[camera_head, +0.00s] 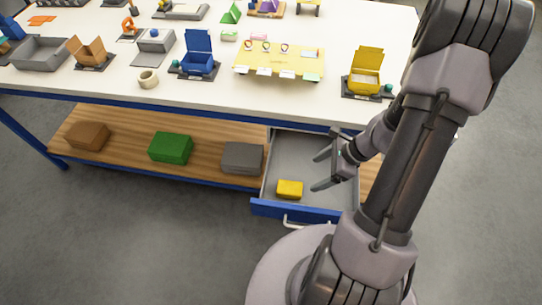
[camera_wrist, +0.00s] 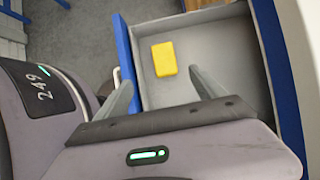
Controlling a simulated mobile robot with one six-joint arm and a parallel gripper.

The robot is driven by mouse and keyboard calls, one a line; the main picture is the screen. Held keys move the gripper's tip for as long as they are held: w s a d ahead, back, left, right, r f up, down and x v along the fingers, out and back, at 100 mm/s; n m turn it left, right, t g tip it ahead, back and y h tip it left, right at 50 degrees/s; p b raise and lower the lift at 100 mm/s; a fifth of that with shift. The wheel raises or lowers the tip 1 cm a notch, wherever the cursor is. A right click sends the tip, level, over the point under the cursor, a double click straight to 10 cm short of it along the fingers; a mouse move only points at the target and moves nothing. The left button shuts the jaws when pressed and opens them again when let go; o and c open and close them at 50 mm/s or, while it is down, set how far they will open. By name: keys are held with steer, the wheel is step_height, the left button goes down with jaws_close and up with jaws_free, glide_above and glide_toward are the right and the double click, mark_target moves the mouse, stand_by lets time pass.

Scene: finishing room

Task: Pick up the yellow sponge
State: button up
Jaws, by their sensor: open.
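The yellow sponge (camera_head: 289,189) lies on the floor of an open grey drawer (camera_head: 300,155) with a blue front, close to that front. My gripper (camera_head: 318,171) is open and empty, up and to the right of the sponge in the head view. In the wrist view the sponge (camera_wrist: 164,59) shows whole, beyond the fingertips and roughly between their lines. The two fingers (camera_wrist: 162,78) are spread wide and do not touch it. The drawer's blue front (camera_wrist: 124,55) is at the left in the wrist view.
The white worktop (camera_head: 210,97) overhangs the drawer's back and bears a blue box (camera_head: 198,60), a yellow box (camera_head: 366,75) and a yellow board (camera_head: 275,63). A wooden shelf (camera_head: 120,143) left of the drawer holds brown, green and grey blocks. The floor in front is clear.

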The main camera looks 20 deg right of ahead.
mark_target(290, 187)
steer(key=b+x, duration=0.3)
steer(key=x, duration=0.3)
steer(key=b+x, duration=0.3)
steer(key=x, duration=0.2)
steer(key=d+b+x, duration=0.1)
steer(key=b+x, duration=0.2)
steer(key=x, duration=0.3)
steer(key=shift+w+f, duration=0.25)
steer(key=shift+f, duration=0.25)
steer(key=shift+r, duration=0.1)
steer(key=shift+c, duration=0.4)
steer(key=c, duration=1.5)
steer(key=shift+o, duration=0.2)
step_height(290, 187, up, 10)
steer(key=p, duration=0.5)
